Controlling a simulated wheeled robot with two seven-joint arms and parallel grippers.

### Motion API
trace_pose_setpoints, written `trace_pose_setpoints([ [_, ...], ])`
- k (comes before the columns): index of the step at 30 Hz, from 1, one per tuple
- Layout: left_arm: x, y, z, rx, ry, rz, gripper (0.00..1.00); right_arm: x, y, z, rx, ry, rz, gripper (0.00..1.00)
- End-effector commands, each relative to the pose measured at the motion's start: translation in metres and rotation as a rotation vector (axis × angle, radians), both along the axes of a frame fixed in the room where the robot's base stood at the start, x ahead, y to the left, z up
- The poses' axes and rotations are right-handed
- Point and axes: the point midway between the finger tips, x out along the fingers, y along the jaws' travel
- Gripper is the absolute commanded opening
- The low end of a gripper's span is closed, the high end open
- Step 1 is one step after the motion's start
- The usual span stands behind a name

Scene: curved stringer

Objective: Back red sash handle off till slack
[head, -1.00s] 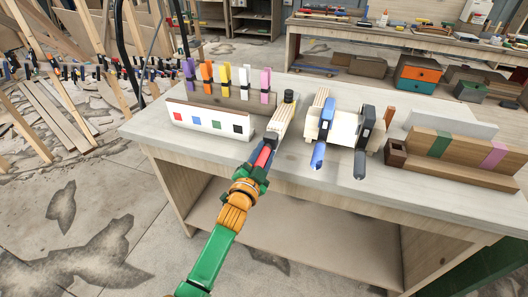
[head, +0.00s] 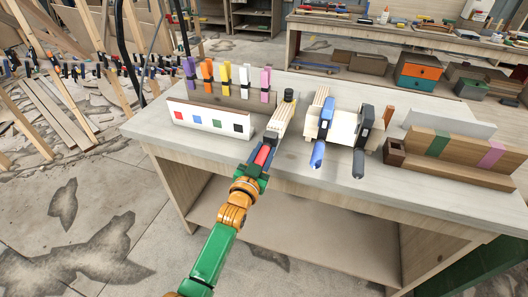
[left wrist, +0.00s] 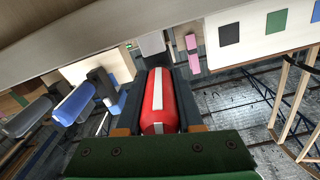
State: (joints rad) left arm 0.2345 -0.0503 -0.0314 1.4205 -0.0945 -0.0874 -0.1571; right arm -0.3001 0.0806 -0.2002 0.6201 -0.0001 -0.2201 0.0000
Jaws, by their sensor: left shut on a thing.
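The red sash handle (left wrist: 158,100) has a pale stripe along it. In the left wrist view it lies lengthwise between the two dark fingers of my left gripper (left wrist: 160,105). In the head view my left gripper (head: 260,160) is shut on this red handle (head: 264,155) at the bench's front edge, below a light wood laminated piece (head: 283,118). The clamp's jaws are mostly hidden. My right gripper is not in the views.
A blue-handled clamp (head: 318,152) and a dark-handled clamp (head: 359,160) stick out to the right. A white board with coloured squares (head: 208,119) stands left, before a row of coloured clamps (head: 227,74). A wood block with green and pink bands (head: 460,150) is at right.

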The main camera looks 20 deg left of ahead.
Motion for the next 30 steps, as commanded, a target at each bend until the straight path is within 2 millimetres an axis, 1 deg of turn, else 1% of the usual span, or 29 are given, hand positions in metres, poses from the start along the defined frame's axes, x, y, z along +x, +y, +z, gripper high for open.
trace_pose_setpoints([
  [1, 0.001, 0.000, 0.003, -0.001, -0.007, 0.001, 0.00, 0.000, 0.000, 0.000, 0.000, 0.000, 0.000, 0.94],
  [9, 0.001, 0.000, 0.003, -0.001, -0.008, 0.000, 0.00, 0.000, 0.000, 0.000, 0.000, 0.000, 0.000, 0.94],
  [10, 0.001, 0.000, 0.003, -0.001, -0.008, 0.000, 0.38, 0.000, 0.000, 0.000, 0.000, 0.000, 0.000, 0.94],
  [13, 0.001, 0.000, 0.003, -0.001, -0.007, 0.001, 0.65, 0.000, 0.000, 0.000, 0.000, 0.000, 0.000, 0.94],
  [23, -0.003, 0.000, 0.001, 0.000, -0.003, 0.000, 0.66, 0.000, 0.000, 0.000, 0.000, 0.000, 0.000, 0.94],
  [26, -0.016, 0.001, 0.001, 0.000, -0.002, 0.001, 0.66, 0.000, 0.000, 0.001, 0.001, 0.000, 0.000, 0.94],
  [30, -0.044, 0.001, 0.000, -0.001, -0.001, 0.000, 0.66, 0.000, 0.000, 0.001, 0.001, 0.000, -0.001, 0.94],
])
